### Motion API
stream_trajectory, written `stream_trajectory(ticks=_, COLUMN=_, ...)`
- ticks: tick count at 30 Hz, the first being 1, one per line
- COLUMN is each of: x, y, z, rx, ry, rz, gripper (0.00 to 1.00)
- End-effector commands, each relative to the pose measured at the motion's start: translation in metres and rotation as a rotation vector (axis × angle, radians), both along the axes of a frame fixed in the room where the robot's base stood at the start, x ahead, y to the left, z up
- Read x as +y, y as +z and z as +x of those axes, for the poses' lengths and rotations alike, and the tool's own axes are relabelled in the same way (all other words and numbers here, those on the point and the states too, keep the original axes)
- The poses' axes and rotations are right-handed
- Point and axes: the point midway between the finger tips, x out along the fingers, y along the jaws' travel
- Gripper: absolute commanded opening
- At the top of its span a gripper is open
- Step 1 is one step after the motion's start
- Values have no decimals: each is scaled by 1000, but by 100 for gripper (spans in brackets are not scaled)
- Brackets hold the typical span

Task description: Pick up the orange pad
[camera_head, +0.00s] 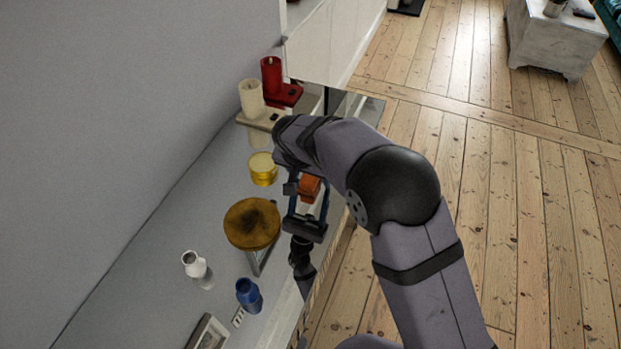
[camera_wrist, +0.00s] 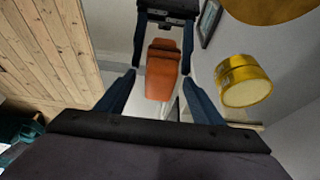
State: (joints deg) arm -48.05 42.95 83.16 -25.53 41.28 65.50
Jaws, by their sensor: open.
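The orange pad (camera_head: 310,188) is a small orange block on the glossy, mirror-like top of the narrow table, partly hidden by my arm and gripper in the head view. In the wrist view the orange pad (camera_wrist: 162,75) shows between my two blue fingers, with a gap on both sides. My gripper (camera_head: 306,206) is open and points down at the pad. It also shows from above in the wrist view (camera_wrist: 160,78). I cannot tell how far the fingertips are above the tabletop.
A yellow tin (camera_head: 263,170) stands close to the left of the pad. A round brown-gold piece (camera_head: 252,223), a white vase (camera_head: 194,264) and a blue vase (camera_head: 248,293) are nearer. Cream (camera_head: 251,98) and red (camera_head: 271,76) candles stand at the far end. A wall borders the left.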

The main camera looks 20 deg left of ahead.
Motion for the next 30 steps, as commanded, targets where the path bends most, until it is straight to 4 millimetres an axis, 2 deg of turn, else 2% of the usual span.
stream_trajectory(ticks=3, x=0, y=0, z=0, rx=0, ry=0, rz=0, gripper=61)
stream_trajectory(ticks=4, x=0, y=0, z=0, rx=0, ry=0, rz=0, gripper=56)
stream_trajectory(ticks=9, x=0, y=0, z=0, rx=0, ry=0, rz=0, gripper=16)
stream_trajectory(ticks=20, x=0, y=4, z=0, rx=-2, ry=-1, rz=1, gripper=15)
stream_trajectory(ticks=25, x=1, y=21, z=0, rx=-2, ry=-1, rz=3, gripper=15)
stream_trajectory(ticks=30, x=1, y=49, z=0, rx=-4, ry=-1, rz=5, gripper=15)
